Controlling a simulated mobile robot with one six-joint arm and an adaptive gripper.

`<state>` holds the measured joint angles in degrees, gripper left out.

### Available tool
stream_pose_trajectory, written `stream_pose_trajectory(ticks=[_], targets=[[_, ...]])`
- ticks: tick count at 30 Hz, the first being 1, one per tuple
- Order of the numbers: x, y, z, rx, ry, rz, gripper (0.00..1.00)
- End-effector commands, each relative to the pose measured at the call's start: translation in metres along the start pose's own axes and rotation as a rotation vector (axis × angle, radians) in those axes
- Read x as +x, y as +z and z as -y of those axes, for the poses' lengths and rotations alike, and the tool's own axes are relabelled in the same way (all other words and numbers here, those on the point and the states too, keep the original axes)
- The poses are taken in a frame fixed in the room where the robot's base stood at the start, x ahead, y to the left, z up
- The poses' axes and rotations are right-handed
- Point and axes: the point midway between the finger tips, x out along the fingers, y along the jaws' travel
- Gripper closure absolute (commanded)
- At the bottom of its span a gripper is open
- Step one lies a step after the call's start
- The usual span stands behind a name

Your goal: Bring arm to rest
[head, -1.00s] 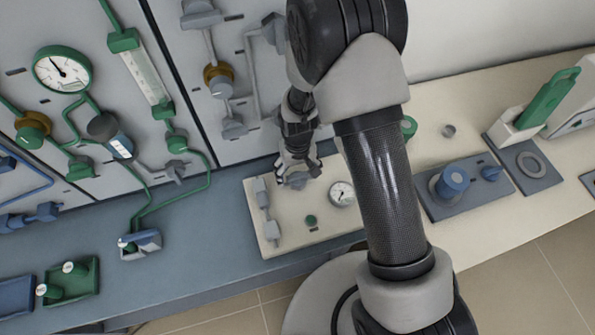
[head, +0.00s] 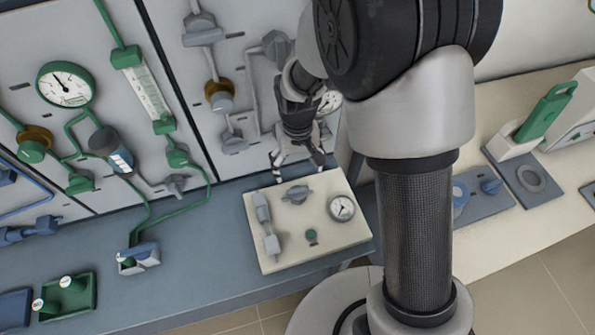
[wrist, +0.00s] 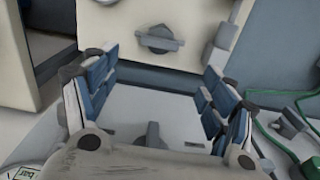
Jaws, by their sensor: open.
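My gripper (head: 297,163) is open and empty in the head view, above and behind the far edge of the cream panel box (head: 325,240). In the wrist view my gripper (wrist: 158,95) shows its two blue-padded fingers spread wide with nothing between them. The grey knob (head: 297,195) on the box's top is clear of the fingers; a grey knob (wrist: 158,40) also shows beyond the fingers in the wrist view. My arm rises in front of the right part of the bench and hides some of it.
The wall panel carries a green-rimmed gauge (head: 66,84), a flow tube (head: 150,92) and a brown-collared valve (head: 219,95). The box also bears a small gauge (head: 342,208) and a green button (head: 311,236). A green tray (head: 68,297) lies at left.

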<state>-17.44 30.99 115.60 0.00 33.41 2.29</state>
Motion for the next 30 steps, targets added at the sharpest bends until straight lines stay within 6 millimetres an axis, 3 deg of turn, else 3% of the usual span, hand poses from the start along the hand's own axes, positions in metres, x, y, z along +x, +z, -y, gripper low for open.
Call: stream_pose_trajectory(ticks=[24, 27, 30], targets=[[-0.004, 0.000, 0.000, 0.001, 0.000, -0.002, 0.23], [-0.018, 0.002, -0.004, 0.009, -0.001, -0.016, 0.23], [-0.051, 0.009, -0.015, 0.031, -0.001, -0.052, 0.23]])
